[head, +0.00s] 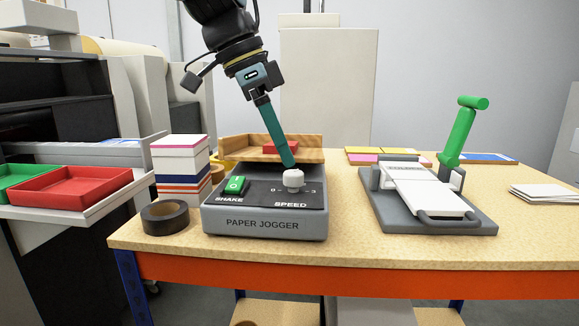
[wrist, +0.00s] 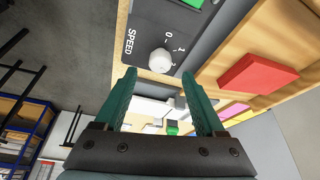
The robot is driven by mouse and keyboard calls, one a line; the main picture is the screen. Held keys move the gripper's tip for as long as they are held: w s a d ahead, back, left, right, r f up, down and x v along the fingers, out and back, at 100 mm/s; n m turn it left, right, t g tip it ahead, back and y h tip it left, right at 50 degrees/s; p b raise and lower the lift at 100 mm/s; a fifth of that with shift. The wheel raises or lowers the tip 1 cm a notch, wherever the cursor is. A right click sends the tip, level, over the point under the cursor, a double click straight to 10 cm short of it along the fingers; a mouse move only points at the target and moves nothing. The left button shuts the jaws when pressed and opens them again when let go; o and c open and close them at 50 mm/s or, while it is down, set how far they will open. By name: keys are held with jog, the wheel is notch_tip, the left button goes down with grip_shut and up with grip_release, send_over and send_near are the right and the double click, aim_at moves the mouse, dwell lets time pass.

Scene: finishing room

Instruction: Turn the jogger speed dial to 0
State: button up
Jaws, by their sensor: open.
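The grey paper jogger (head: 222,222) stands near the table's front edge. Its white speed dial (head: 294,180) is on the right of the top panel, above the word SPEED, with a 0 to its left and a 3 to its right. In the wrist view the dial (wrist: 160,61) shows between and just beyond my two teal fingertips, with 0 and 1 printed beside it. My gripper (head: 289,162) is open and empty, tilted down close behind and above the dial; the fingers do not visibly touch it. I cannot tell which number the dial points to.
A green SHAKE switch (head: 237,185) is left of the dial. A wooden tray (head: 240,142) with a red block (head: 280,147) is behind the jogger. A tape roll (head: 165,217) and paper stack (head: 181,160) stand left; a green-handled press (head: 430,195) stands right.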

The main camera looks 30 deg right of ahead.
aim_at(293, 172)
jog(key=shift+x, duration=2.1)
jog(key=shift+c, duration=0.2)
grip_shut()
